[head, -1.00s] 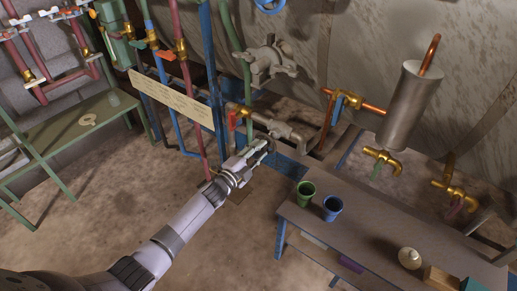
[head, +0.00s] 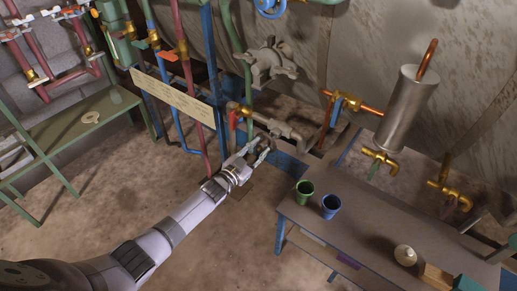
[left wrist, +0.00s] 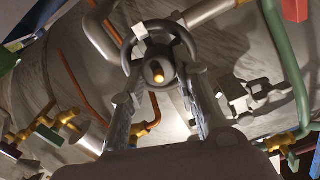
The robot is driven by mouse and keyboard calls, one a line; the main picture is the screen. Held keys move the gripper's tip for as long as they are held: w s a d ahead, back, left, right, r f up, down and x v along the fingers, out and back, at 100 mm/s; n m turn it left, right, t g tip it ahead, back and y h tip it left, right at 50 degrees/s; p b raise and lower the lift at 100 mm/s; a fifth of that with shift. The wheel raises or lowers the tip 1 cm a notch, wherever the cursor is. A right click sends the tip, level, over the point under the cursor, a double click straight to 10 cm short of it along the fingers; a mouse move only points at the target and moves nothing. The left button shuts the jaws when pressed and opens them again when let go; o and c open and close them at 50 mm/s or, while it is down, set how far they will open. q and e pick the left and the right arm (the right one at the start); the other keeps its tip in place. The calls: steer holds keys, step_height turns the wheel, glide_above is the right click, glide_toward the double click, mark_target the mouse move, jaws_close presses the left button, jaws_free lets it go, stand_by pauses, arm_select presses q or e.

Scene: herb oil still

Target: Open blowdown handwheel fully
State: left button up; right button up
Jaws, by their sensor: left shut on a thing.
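The blowdown handwheel (left wrist: 181,38) is a dark grey wheel with a brass hub, close up in the left wrist view. In the head view it is small and mostly hidden at the end of the grey valve pipe, by my left gripper (head: 261,151). My left gripper also shows in the left wrist view (left wrist: 167,78), with one finger on each side of the hub. It is shut on the wheel; the exact contact on the rim is hard to see. My right gripper is not in view.
A table with a green cup (head: 305,188) and a blue cup (head: 331,206) stands right of my left arm. A sign board (head: 175,97) and coloured pipes are on the left. A red lever (head: 234,117) is just above the wheel. A metal cylinder (head: 403,108) stands at right.

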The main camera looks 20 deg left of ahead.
arm_select(q)
steer(key=n, duration=0.3)
steer(key=shift+a, duration=0.1)
steer(key=n, duration=0.2)
steer(key=shift+n, duration=0.3)
steer(key=shift+f+n, duration=0.1)
steer(key=shift+n, duration=0.8)
steer(key=shift+a+n+b, duration=0.1)
steer(key=shift+n+b, duration=0.2)
steer(key=shift+n, duration=0.6)
steer(key=shift+f+n, duration=0.1)
steer(key=shift+n, duration=0.3)
steer(key=n+b, duration=0.3)
steer(key=n, duration=0.4)
steer(key=shift+f+n, duration=0.1)
steer(key=shift+n, duration=0.9)
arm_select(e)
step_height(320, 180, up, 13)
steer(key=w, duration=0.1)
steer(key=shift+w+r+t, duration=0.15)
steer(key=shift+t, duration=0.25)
